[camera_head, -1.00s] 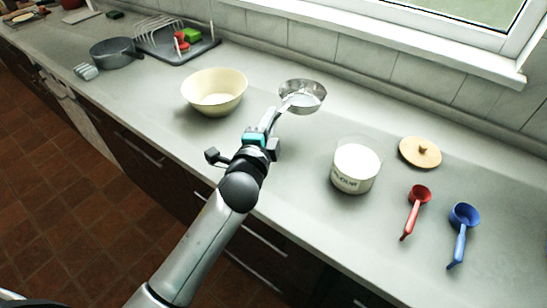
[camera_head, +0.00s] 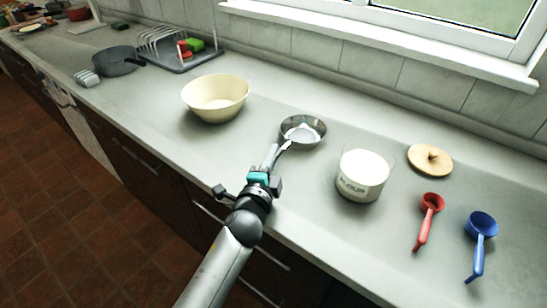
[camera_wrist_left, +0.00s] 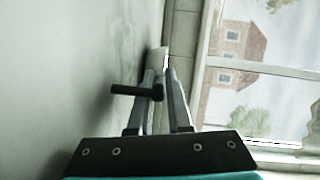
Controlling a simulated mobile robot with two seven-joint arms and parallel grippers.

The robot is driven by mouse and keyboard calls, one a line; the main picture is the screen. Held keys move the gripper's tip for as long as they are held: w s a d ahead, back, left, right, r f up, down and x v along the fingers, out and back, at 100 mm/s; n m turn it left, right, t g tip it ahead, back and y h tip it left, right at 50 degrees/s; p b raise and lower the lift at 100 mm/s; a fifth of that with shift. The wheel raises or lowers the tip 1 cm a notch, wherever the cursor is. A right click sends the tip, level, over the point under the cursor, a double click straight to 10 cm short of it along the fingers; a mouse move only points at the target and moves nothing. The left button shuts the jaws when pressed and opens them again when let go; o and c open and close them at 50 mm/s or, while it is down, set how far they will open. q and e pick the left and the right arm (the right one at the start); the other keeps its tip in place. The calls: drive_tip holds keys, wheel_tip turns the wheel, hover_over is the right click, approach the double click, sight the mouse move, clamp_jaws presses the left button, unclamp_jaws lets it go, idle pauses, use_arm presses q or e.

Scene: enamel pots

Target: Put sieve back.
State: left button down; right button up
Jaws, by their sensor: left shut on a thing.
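A round metal sieve (camera_head: 303,131) is at the middle of the counter, between the cream bowl and the flour jar. Its bowl faces up. It is low over the counter or on it; I cannot tell which. My left gripper (camera_head: 272,159) is shut on the sieve's handle, on the near side of the sieve. In the left wrist view the gripper's fingers (camera_wrist_left: 160,105) are close together, with a dark bar beside them; the sieve's bowl is not clear there. My right gripper is not in view.
A cream bowl (camera_head: 215,99) stands left of the sieve. A flour jar (camera_head: 361,183), a wooden lid (camera_head: 430,160), a red scoop (camera_head: 428,212) and a blue scoop (camera_head: 480,232) are to the right. A dish rack (camera_head: 172,52) and a grey pan (camera_head: 113,61) are far left.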

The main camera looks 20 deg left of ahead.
use_arm(q)
drive_tip(key=c, duration=1.3)
unclamp_jaws()
drive_tip(key=shift+f, duration=0.15)
drive_tip(key=o, duration=0.5)
drive_tip(key=shift+c, duration=0.2)
drive_tip(key=shift+r, duration=0.25)
drive_tip(key=shift+s+f, duration=0.1)
drive_tip(key=shift+s, duration=0.25)
drive_tip(key=s, duration=0.3)
drive_tip(key=s+r, duration=0.1)
drive_tip(key=s, duration=0.3)
drive_tip(key=s+p, duration=0.1)
drive_tip(key=s, duration=0.3)
drive_tip(key=shift+s+d+r, duration=0.1)
drive_tip(key=shift+d+r, duration=0.05)
